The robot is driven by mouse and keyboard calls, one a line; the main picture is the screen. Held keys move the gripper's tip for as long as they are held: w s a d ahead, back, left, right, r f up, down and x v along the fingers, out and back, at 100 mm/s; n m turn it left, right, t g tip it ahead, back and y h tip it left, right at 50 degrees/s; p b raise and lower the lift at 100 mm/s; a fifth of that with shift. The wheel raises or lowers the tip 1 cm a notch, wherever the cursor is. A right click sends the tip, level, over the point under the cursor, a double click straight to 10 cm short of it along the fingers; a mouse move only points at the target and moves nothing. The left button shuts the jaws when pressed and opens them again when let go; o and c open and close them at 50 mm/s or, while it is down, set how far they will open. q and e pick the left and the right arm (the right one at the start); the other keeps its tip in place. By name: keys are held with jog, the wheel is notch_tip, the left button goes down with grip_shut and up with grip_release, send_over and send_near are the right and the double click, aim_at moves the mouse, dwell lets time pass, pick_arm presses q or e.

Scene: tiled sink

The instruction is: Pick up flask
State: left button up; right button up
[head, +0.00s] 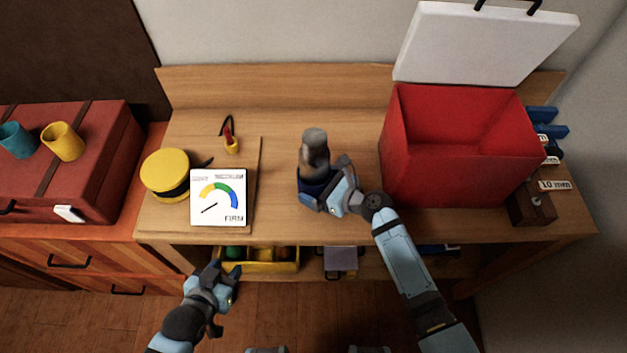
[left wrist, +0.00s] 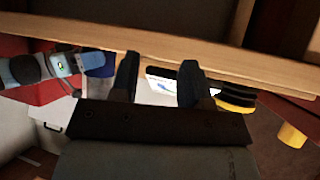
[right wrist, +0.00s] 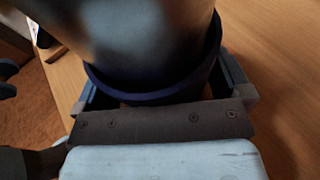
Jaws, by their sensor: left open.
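The flask (head: 314,150), a grey metallic bottle with a dark blue lower part, stands upright on the wooden workbench (head: 275,230), near the middle. My right gripper (head: 325,190) is low at its front right side. In the right wrist view the flask's blurred grey body and blue band (right wrist: 150,92) fill the space between the two fingers. One finger is on each side, close to the band; whether they press on it is unclear. My left gripper (head: 222,273) is open and empty, in front of and below the bench edge; its two fingers (left wrist: 158,85) are apart.
A white gauge panel (head: 218,197) and a yellow-black round object (head: 165,174) are left of the flask. A red box (head: 455,190) with a raised white lid (head: 485,45) stands on the right. A yellow tray (head: 265,266) is on the shelf below. Bench behind the flask is clear.

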jog(key=c, duration=0.3)
